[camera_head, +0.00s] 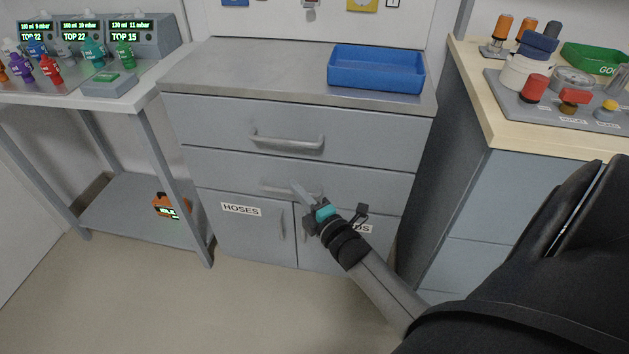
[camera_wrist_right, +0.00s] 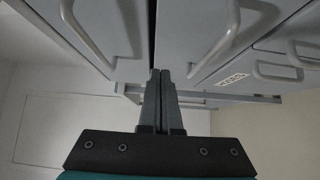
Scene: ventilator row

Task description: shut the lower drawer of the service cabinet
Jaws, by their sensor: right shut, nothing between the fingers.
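The grey service cabinet (camera_head: 185,130) stands in the middle of the head view. Its upper drawer (camera_head: 220,125) has a bar handle and looks flush. The lower drawer (camera_head: 220,170) sits under it, its front near level with the upper one; I cannot tell whether a small gap is left. My right gripper (camera_head: 296,187) is shut and empty, its fingertips in front of the lower drawer's handle (camera_head: 270,187) and partly hiding it. Contact cannot be told. In the right wrist view the closed fingers (camera_wrist_right: 160,75) point at grey cabinet fronts. My left gripper is out of view.
Two doors are below the drawers; the left door (camera_head: 235,225) is labelled HOSES. A blue tray (camera_head: 375,82) stands on the cabinet top. A table with monitors (camera_head: 90,40) is at left, a wood-topped bench (camera_head: 490,110) at right. The floor (camera_head: 230,300) in front is clear.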

